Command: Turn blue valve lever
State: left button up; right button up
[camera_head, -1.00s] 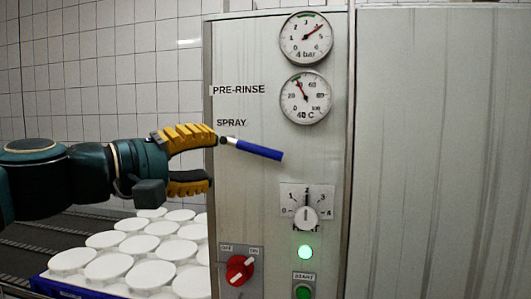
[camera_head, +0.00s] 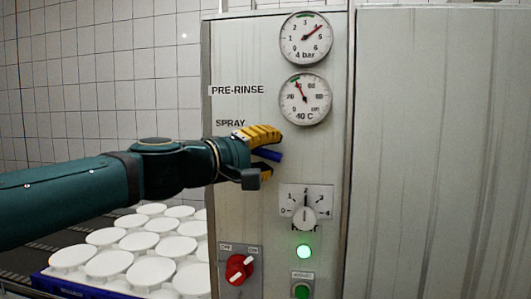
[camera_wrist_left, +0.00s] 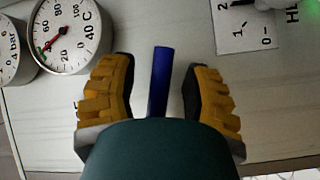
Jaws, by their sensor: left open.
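The blue valve lever (camera_head: 268,154) is on the grey panel beside the SPRAY label, its free end pointing right and slightly down. My left gripper (camera_head: 268,152) is at the lever, one yellow finger above it and one below. In the left wrist view the lever (camera_wrist_left: 160,80) stands between the two open fingers of the gripper (camera_wrist_left: 160,90), with a gap on each side. The lever's pivot end is hidden behind the gripper in both views. My right gripper is not in view.
Two round gauges (camera_head: 305,98) are above right of the lever. A blue crate (camera_head: 62,287) of white moulds (camera_head: 139,243) stands at lower left.

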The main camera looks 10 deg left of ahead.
pick_arm(q)
jog(key=shift+c, duration=0.5)
grip_shut()
jog(key=shift+a+f+m+g+p, duration=0.1)
jog(key=shift+f+m+g+p, duration=0.2)
jog(key=shift+m, duration=0.1)
jog(key=shift+o, duration=0.5)
grip_release()
jog(key=shift+f, duration=0.1)
